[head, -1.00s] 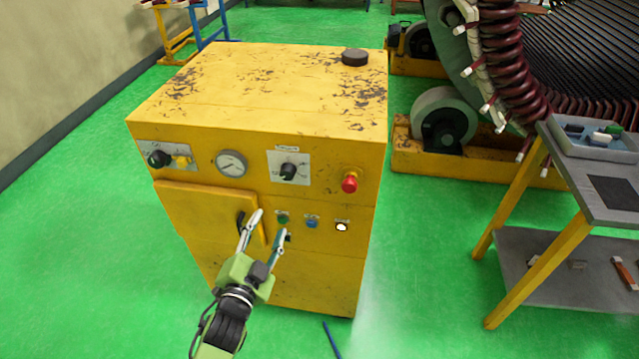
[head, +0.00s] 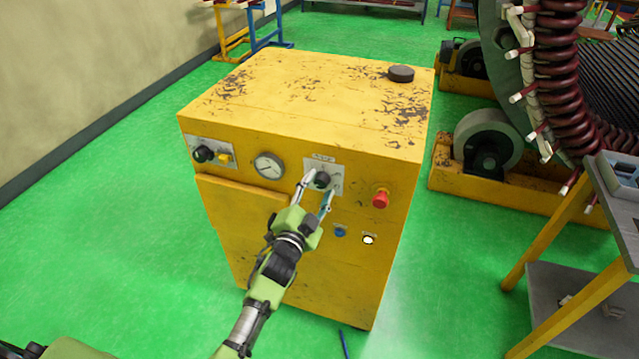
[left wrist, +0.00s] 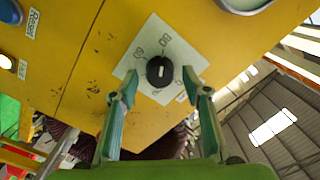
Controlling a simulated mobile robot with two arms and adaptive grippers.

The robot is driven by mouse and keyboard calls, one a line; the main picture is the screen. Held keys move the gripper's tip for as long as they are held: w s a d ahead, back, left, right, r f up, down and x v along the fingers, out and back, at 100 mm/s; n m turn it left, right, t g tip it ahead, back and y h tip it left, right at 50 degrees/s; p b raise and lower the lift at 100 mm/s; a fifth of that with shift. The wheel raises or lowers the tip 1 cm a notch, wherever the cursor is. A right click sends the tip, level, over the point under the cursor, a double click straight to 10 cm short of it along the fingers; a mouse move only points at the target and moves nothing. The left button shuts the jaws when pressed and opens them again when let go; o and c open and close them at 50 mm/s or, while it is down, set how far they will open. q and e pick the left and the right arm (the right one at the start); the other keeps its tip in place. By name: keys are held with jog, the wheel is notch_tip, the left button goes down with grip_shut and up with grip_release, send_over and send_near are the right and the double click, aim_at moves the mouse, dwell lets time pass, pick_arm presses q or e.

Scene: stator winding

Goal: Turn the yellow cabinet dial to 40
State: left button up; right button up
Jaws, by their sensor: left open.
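The yellow cabinet (head: 300,110) stands in the middle of the head view. Its black dial (head: 322,180) sits on a white scale plate on the front panel. In the left wrist view the dial (left wrist: 160,71) has a pale pointer mark, and the plate shows 60 and 80; the other figures are hidden or too small to read. My left gripper (head: 317,190) is open in front of the dial, one finger on each side of it. In the left wrist view its fingertips (left wrist: 154,84) flank the dial with gaps. My right gripper is not in view.
A gauge (head: 269,166) and another black knob (head: 203,154) lie left of the dial. A red button (head: 381,198) is to the right, with blue and white buttons lower down. A grey-topped table (head: 622,200) stands at the right. Green floor is clear at the left.

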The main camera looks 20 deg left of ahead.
pick_arm(q)
jog(key=shift+w, duration=0.7)
jog(key=c, duration=1.1)
